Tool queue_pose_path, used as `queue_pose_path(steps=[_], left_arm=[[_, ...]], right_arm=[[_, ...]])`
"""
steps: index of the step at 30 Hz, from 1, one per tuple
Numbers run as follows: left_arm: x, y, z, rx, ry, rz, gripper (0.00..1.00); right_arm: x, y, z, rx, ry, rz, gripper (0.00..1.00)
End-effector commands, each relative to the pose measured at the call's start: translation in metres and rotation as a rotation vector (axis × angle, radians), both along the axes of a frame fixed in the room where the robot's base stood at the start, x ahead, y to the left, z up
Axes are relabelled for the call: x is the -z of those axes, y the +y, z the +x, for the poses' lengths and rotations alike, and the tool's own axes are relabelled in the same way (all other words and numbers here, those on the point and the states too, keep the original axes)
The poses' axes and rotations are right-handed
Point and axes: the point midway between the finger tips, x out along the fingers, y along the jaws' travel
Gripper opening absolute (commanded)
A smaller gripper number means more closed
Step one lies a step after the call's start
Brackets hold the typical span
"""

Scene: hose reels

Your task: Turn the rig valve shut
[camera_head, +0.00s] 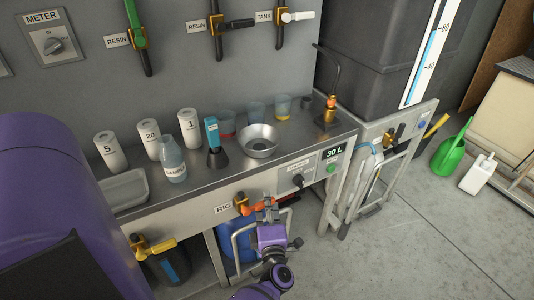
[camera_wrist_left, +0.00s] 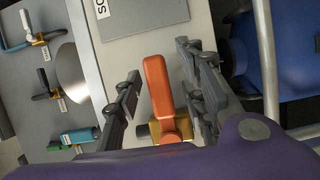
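The rig valve (camera_head: 240,204) is on the front face of the steel counter, beside a label reading RIG. It has a brass body and an orange lever that points right in the head view. My left gripper (camera_head: 268,203) is at the lever's end. In the left wrist view, the gripper (camera_wrist_left: 160,62) is open, with one dark finger on each side of the orange lever (camera_wrist_left: 157,85). Gaps show between lever and fingers, so it is not clamped. The brass body (camera_wrist_left: 150,130) shows near the finger bases. My right gripper is in neither view.
A sampling panel with a black knob (camera_head: 297,181) and a 30 L display (camera_head: 333,151) sit right of the valve. A blue container (camera_head: 233,240) and pale tube frame are below. Cups, bottles and a metal bowl (camera_head: 259,140) stand on the counter.

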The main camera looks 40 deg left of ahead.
Motion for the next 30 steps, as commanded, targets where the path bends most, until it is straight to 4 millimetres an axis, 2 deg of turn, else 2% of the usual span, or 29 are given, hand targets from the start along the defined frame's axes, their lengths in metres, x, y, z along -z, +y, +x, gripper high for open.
queue_pose_path(steps=[9,15,21,30], left_arm=[[0.001,-0.048,-0.045,-0.001,0.003,-0.004,0.38],[0.0,-0.073,-0.067,0.001,0.004,-0.001,0.38],[-0.001,-0.083,-0.075,0.0,0.001,-0.001,0.38],[-0.001,-0.083,-0.076,0.001,0.001,0.0,0.38]], right_arm=[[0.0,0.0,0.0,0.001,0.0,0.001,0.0],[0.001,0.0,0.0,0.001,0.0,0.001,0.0],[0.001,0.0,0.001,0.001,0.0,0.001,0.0],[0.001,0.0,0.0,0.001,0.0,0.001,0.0]])
